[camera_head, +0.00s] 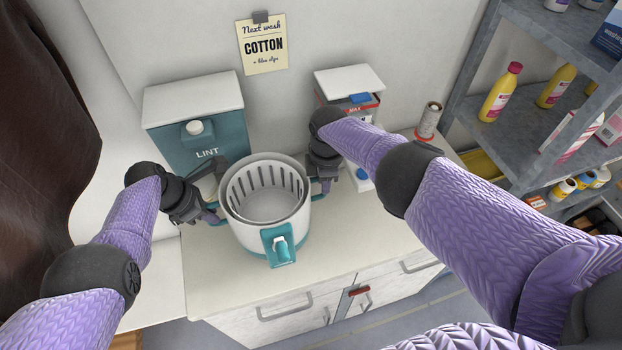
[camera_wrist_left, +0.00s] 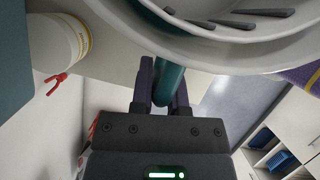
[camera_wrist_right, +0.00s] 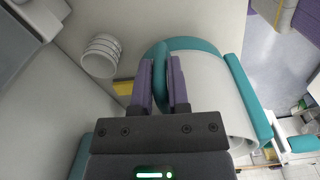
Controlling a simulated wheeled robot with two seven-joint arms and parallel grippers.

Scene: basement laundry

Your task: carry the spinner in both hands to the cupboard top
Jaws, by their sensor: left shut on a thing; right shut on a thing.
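The spinner (camera_head: 270,220) is a white drum with a slotted basket inside, a teal spout piece at its front and teal side handles. In the head view it is upright over the cupboard top (camera_head: 228,292); I cannot tell whether its base touches. My left gripper (camera_head: 212,217) is shut on the left handle, a teal bar (camera_wrist_left: 168,84) between the fingers in the left wrist view. My right gripper (camera_head: 325,186) is shut on the right handle, which shows as a teal loop (camera_wrist_right: 161,75) in the right wrist view.
A teal and white LINT box (camera_head: 190,130) stands behind left. A grey shelf (camera_head: 470,95) with bottles is at right. Cupboard doors with handles (camera_head: 285,310) lie below the front edge.

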